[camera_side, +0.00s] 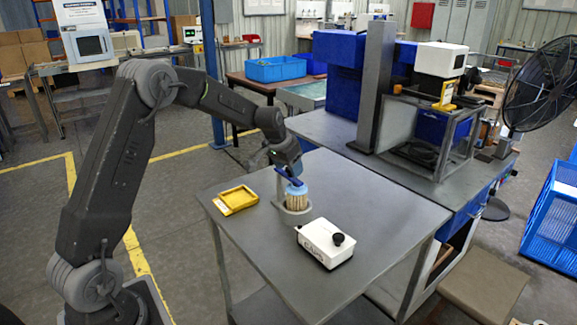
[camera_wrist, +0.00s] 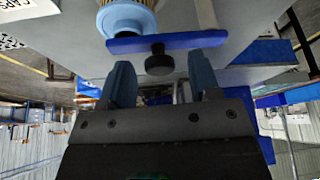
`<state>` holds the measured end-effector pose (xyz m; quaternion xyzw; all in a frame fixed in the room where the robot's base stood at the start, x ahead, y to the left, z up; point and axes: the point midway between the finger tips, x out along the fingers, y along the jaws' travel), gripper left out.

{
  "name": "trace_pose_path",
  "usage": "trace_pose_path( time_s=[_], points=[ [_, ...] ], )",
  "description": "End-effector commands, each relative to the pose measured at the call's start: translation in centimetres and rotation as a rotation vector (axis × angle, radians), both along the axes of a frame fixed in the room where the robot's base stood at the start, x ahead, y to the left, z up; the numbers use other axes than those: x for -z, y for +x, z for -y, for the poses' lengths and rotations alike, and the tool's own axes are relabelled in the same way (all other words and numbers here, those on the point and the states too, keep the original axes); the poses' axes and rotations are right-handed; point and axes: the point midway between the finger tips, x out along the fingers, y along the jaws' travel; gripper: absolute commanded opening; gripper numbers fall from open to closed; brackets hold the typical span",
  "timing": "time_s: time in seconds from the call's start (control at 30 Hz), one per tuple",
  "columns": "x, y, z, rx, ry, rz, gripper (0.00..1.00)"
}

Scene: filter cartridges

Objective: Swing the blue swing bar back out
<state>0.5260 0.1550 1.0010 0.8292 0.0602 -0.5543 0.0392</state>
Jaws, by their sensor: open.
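The blue swing bar (camera_wrist: 190,41) lies across the picture in the wrist view, with a black knob (camera_wrist: 158,62) on it. In the side view the bar (camera_side: 288,177) is above the cartridge, partly hidden by my wrist. The cartridge (camera_side: 297,197) has a light blue cap and a pale pleated body. It stands upright in a grey round holder (camera_side: 294,217) beside a grey post. Its cap (camera_wrist: 125,20) shows behind the bar in the wrist view. My gripper (camera_wrist: 161,64) is open, one blue finger on each side of the knob. I cannot tell whether they touch it.
A yellow tray (camera_side: 236,199) lies on the grey table (camera_side: 240,233), left of the holder. A white box (camera_side: 325,245) with a black knob sits in front. A bench (camera_side: 400,178) with a clear enclosure stands behind right. The table's front left is clear.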

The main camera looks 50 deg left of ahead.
Motion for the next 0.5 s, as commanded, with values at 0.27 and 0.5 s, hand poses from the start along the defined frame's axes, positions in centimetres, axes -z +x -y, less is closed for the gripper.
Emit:
trace_pose_path(
  time_s=[0.27,0.5],
  points=[
    [-0.05,-0.01,-0.01,0.0,0.0,0.0,0.37],
    [-0.06,-0.02,-0.03,-0.001,0.0,0.001,0.14]
  ],
)
